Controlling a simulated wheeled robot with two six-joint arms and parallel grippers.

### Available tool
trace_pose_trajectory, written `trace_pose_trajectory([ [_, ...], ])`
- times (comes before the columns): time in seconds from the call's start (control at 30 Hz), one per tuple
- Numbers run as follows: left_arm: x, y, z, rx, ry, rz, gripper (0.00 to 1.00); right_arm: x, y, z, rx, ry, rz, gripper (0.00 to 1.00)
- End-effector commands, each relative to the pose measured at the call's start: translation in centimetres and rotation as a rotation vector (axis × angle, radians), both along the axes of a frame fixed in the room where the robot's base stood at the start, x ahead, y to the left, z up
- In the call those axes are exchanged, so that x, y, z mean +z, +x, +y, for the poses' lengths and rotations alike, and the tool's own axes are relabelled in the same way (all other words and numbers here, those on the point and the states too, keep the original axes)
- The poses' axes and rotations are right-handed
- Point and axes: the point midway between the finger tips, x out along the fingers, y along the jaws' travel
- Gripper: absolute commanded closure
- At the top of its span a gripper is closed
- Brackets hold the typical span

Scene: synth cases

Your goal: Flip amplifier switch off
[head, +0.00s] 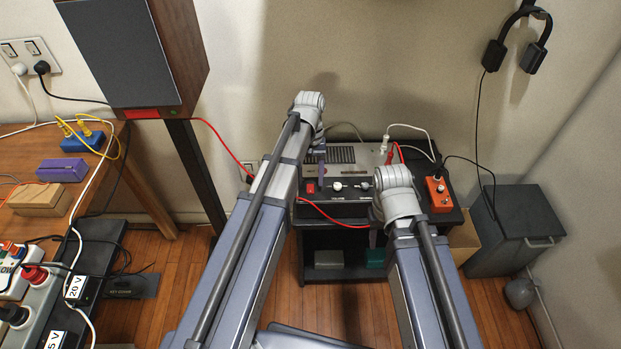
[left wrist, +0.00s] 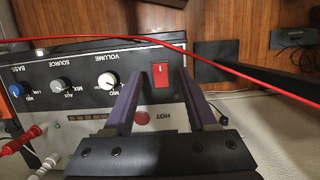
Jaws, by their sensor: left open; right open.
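The amplifier (head: 343,158) is a box with a black front panel, standing on a black stand below the wall. Its red switch (head: 311,187) sits at the left end of the panel, and in the left wrist view the switch (left wrist: 161,76) shows upside down beside the volume knob. My left gripper (head: 320,165) is over the amplifier, close to the switch. Its purple fingers (left wrist: 161,92) are open and empty, with the switch in line between their tips; I cannot tell if they touch. My right gripper (head: 374,236) is at the stand's front, mostly hidden behind its own wrist.
A red cable (head: 331,217) hangs across the amplifier's front and crosses the left wrist view (left wrist: 214,54). An orange pedal (head: 439,192) sits right of the amplifier. A tall speaker (head: 127,50) stands left. A grey bin (head: 515,228) stands right.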

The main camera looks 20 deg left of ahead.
Motion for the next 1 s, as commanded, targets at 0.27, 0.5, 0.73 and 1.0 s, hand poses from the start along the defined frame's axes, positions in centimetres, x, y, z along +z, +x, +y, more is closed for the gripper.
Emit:
trace_pose_trajectory([
  [0.27, 4.3, 1.0, 0.3, 0.000, 0.000, 0.000, 0.43, 4.3, 0.0, 0.0, 0.000, 0.000, 0.000, 0.50],
  [0.5, 5.3, 1.3, 0.4, 0.000, 0.000, 0.000, 0.43, 5.3, 0.0, 0.0, 0.000, 0.000, 0.000, 0.50],
  [0.73, 5.2, 1.3, 0.4, 0.000, 0.000, 0.000, 0.43, 5.2, 0.0, 0.0, 0.000, 0.000, 0.000, 0.50],
  [1.0, 5.6, 0.8, 0.0, -0.014, 0.002, -0.004, 0.43, 5.6, 0.0, 0.0, 0.000, 0.000, 0.000, 0.50],
])
